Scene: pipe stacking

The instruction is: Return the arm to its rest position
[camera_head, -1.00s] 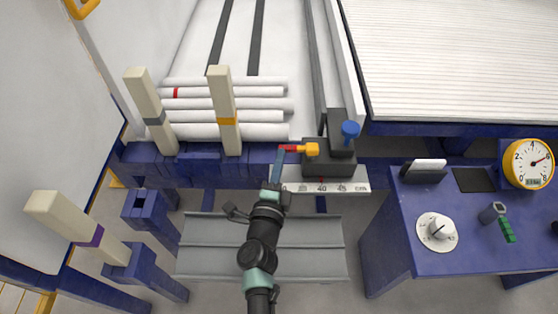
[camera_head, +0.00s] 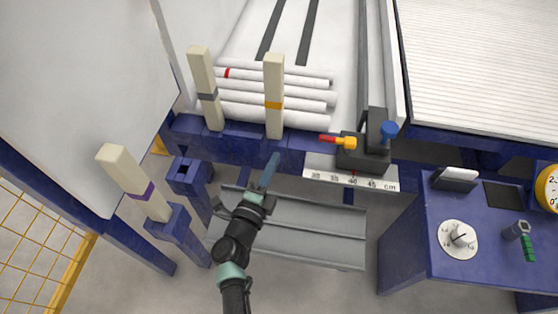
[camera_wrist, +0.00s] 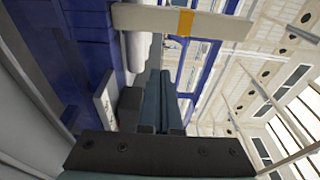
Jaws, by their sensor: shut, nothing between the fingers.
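My gripper (camera_head: 268,172) is shut and empty, in front of the blue rack beam and above the grey sheet-metal trough. Its closed fingers also show in the wrist view (camera_wrist: 162,100). My arm reaches up from the bottom edge, left of centre in the head view. Several white pipes (camera_head: 300,93) lie stacked on the rack behind two upright cream posts, one with a grey band (camera_head: 204,90) and one with an orange band (camera_head: 274,95). The orange-banded post also crosses the top of the wrist view (camera_wrist: 215,22).
A third cream post with a purple band (camera_head: 135,185) leans at the left. A measuring scale (camera_head: 330,180) and dark stop block (camera_head: 365,155) sit right of the gripper. A blue bench (camera_head: 400,255) with a dial (camera_head: 458,238) stands right. The trough (camera_head: 310,240) lies below.

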